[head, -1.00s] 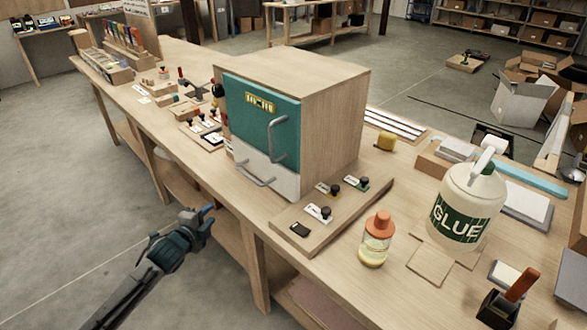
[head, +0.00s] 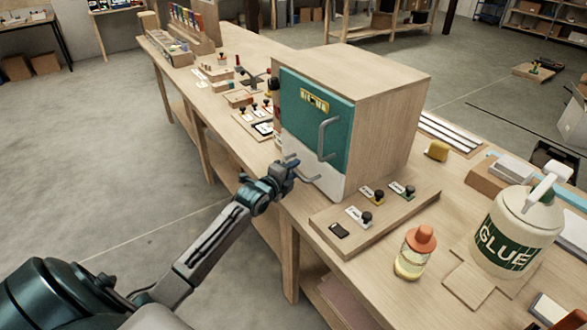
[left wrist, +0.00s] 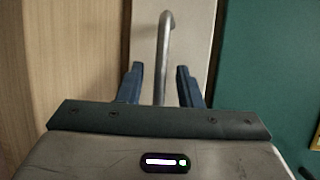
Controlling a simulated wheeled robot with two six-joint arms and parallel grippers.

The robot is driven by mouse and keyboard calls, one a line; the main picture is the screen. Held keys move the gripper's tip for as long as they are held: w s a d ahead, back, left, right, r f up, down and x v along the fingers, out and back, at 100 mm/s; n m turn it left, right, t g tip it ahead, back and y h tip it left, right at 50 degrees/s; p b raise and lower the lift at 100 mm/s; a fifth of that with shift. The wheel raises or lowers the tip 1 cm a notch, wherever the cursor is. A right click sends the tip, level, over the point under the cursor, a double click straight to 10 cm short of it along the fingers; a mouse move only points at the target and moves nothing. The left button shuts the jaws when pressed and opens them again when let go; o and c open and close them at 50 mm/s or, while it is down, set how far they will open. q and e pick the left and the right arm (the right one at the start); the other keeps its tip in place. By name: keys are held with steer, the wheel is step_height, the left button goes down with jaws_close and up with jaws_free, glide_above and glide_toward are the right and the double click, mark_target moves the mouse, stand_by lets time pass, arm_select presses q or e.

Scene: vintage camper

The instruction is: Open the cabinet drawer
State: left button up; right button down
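The wooden cabinet (head: 382,115) stands on the long workbench. Its teal door (head: 305,117) has a grey vertical handle (head: 323,140). Below the door is the white drawer front (head: 328,181), flush with the cabinet, with a grey bar handle (head: 308,179). My left gripper (head: 294,169) is at this lower handle, in front of the drawer. In the left wrist view the drawer handle (left wrist: 164,45) runs between the two blue fingers of my left gripper (left wrist: 161,82), with a gap on each side. The fingers are open. My right gripper is out of view.
A board with stamps (head: 372,204), a bottle with an orange cap (head: 416,254) and a glue jug (head: 516,236) stand right of the cabinet. More tools and trays lie to its left. The floor (head: 160,205) in front of the bench is clear.

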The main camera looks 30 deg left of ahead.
arm_select(q)
steer(key=shift+w+f, duration=0.1)
steer(key=shift+w, duration=0.25)
jaws_close()
